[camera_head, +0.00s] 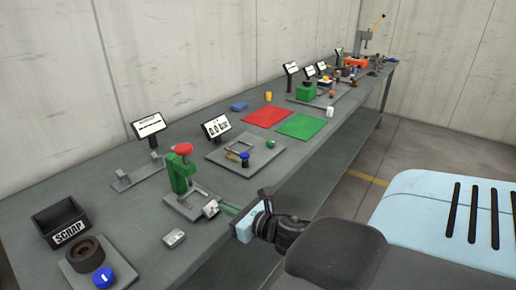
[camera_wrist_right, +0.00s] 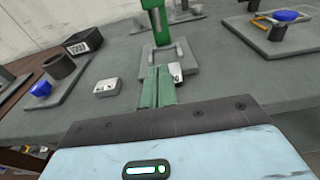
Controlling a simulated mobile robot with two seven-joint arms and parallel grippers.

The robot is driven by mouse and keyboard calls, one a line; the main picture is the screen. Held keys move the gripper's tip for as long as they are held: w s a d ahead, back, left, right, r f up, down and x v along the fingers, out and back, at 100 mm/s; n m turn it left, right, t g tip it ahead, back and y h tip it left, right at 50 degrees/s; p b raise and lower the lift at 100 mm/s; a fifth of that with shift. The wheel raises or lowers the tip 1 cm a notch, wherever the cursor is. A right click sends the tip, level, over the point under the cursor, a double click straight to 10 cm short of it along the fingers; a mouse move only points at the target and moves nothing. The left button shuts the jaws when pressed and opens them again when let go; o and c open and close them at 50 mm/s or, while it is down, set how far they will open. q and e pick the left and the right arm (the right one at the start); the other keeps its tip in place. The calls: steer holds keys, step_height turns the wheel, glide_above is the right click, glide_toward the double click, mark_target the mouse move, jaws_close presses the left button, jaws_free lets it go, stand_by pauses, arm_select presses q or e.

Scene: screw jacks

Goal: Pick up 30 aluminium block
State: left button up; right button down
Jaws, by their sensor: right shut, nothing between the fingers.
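Two small light-grey metal blocks are near the green press. One block (camera_head: 174,238) lies on the bench in front of the press; it also shows left of my fingers in the wrist view (camera_wrist_right: 107,87). The other block (camera_head: 211,208) is at the front right of the press base, and shows just right of my fingertips in the wrist view (camera_wrist_right: 177,72). I cannot read a 30 on either. My right gripper (camera_head: 226,209) has its green fingers shut and empty, pointing at the press base beside the second block. My left gripper is out of view.
The green press (camera_head: 180,172) with a red knob stands on a grey plate. A black scrap bin (camera_head: 60,221) and a plate with a dark ring (camera_head: 86,253) and blue knob (camera_head: 102,277) are at left. Red (camera_head: 268,117) and green (camera_head: 301,126) mats lie farther along the bench.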

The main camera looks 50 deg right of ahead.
steer(key=s+d, duration=0.1)
steer(key=s, duration=0.9)
steer(key=shift+s+d+f, duration=0.15)
steer(key=shift+s+f, duration=0.05)
steer(key=shift+f, duration=0.05)
